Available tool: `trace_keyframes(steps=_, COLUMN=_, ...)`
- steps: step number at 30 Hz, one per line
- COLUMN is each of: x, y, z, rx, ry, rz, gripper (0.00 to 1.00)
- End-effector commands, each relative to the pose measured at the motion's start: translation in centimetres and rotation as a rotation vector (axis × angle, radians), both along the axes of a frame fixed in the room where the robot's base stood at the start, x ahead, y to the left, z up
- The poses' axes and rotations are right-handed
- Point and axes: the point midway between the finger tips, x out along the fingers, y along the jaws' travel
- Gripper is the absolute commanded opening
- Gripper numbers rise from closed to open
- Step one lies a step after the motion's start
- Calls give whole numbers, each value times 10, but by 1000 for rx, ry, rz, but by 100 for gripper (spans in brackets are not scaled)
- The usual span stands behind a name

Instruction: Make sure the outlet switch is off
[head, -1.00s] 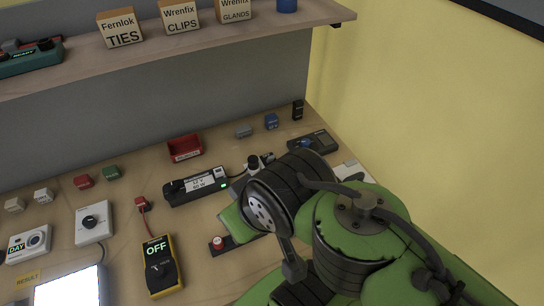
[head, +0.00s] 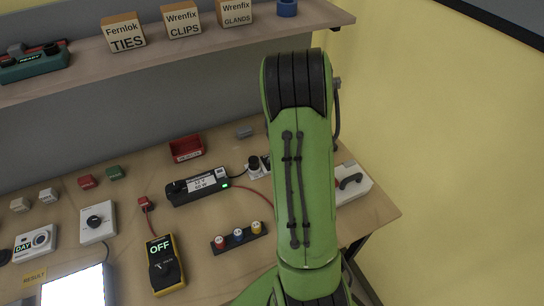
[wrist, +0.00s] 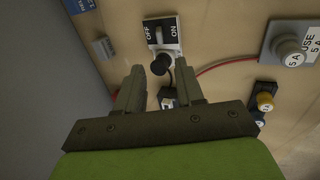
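The outlet switch (wrist: 159,35) shows in the wrist view as a small pale piece on a dark plate between the words OFF and ON. Its position is too small to tell. A black plug (wrist: 162,64) sits in the outlet just below it. In the head view the outlet (head: 253,173) is partly hidden behind my arm, beside the power supply. My gripper (wrist: 160,84) is open and empty, its fingers either side of the plug's cord in the picture, short of the switch. It is hidden in the head view.
The power supply (head: 200,186) has a lit green light. A terminal block (head: 238,237) with coloured knobs lies in front of it. A yellow meter (head: 165,264) reads OFF. A red bin (head: 186,148) stands behind; a fuse holder (wrist: 289,46) is at right in the wrist view.

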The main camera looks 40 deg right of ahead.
Motion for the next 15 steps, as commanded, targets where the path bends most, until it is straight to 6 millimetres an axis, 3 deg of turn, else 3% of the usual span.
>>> trace_keyframes(steps=9, x=29, y=-7, z=-76, rx=4, ry=5, rz=1, gripper=37)
trace_keyframes(steps=15, x=42, y=-12, z=-109, rx=3, ry=2, rz=0, gripper=37)
